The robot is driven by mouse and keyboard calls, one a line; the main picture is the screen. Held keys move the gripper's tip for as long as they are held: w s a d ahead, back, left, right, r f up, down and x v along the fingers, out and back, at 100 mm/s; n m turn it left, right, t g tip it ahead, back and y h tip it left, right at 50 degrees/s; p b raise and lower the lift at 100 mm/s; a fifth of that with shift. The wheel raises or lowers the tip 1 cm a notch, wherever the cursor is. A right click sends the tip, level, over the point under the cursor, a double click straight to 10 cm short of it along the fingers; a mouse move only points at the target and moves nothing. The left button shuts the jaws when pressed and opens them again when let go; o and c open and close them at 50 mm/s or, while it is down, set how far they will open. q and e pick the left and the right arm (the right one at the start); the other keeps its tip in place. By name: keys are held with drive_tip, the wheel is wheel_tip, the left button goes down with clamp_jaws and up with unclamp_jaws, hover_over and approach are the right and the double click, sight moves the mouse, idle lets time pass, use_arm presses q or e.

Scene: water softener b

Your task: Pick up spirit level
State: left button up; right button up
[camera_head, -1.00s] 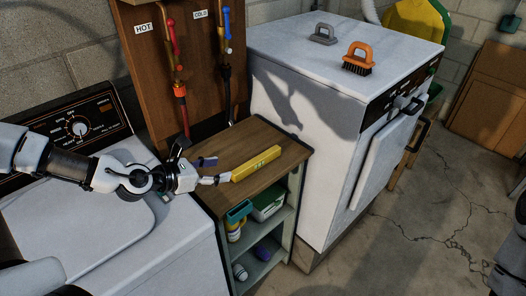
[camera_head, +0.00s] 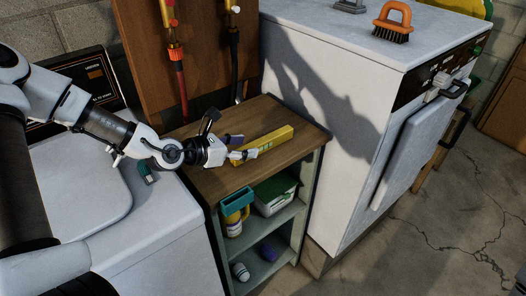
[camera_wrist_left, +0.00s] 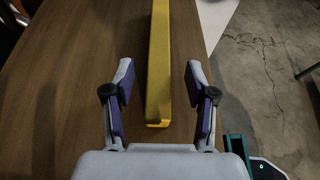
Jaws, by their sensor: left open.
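The yellow spirit level (camera_head: 268,142) lies on top of the small wooden-topped shelf unit (camera_head: 212,184). My left gripper (camera_head: 240,147) is at the near left end of the level, with its fingers apart. In the left wrist view the end of the level (camera_wrist_left: 159,85) lies between the two open fingers of my left gripper (camera_wrist_left: 160,108), with a gap visible on both sides. My right gripper is not in view.
A washer (camera_head: 75,215) stands left of the shelf and a white appliance (camera_head: 330,110) right of it. An orange brush (camera_head: 393,20) rests on the appliance.

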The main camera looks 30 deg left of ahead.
sight(251, 145)
use_arm(q)
drive_tip(key=b+x, duration=0.1)
drive_tip(key=x, duration=0.3)
drive_tip(key=shift+w+f, duration=0.15)
drive_tip(key=shift+w, duration=0.05)
drive_tip(key=shift+s, duration=0.15)
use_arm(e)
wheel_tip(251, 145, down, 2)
use_arm(q)
clamp_jaws()
